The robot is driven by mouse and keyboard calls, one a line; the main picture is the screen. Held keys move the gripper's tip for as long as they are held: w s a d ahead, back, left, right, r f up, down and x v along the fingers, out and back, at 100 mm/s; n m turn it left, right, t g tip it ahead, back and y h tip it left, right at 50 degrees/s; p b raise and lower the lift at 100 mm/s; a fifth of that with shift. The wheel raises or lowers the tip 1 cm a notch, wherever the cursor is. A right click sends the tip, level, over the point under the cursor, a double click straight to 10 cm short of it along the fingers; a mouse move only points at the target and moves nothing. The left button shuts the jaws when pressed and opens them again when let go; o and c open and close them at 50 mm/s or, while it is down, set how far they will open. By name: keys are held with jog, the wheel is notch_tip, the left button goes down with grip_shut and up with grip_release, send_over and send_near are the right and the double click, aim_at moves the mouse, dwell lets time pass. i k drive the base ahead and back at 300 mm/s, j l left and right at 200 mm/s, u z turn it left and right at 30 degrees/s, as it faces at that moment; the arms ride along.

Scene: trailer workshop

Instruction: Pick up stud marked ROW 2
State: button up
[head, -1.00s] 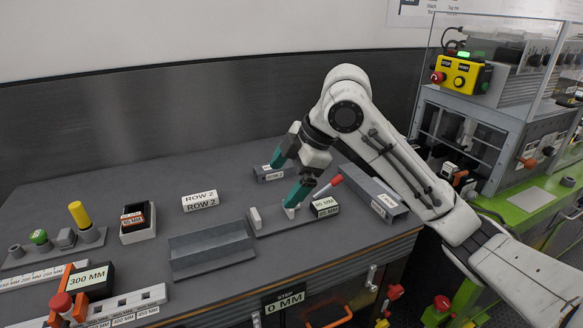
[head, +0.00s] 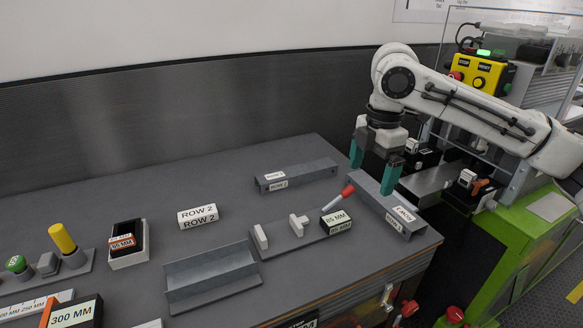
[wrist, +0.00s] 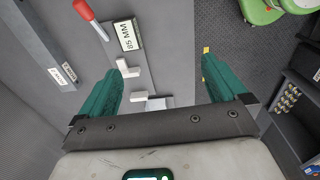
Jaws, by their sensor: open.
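My gripper (head: 372,176) is open and empty, fingers pointing down, over the far right of the bench near the right channel-shaped grey stud (head: 375,200). That stud's small labels are too small to read surely. Another labelled grey stud (head: 310,172) lies at the back. An unlabelled grey channel (head: 210,275) lies at the front middle. A white block (head: 198,216) marked ROW 2 stands on the bench left of centre. In the wrist view my fingers (wrist: 163,68) are apart with nothing gripped between them; a labelled grey stud (wrist: 35,40) shows at the left.
A fixture with a red-handled lever (head: 347,191), white blocks and an 85 MM block (head: 336,222) stands left of the right stud. A white holder (head: 129,257) and a yellow knob (head: 63,238) stand at the left. A green machine (head: 520,230) is beyond the bench's right end.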

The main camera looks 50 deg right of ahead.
aim_at(278, 180)
jog(key=i+l, duration=0.8)
jog(key=i, duration=0.25)
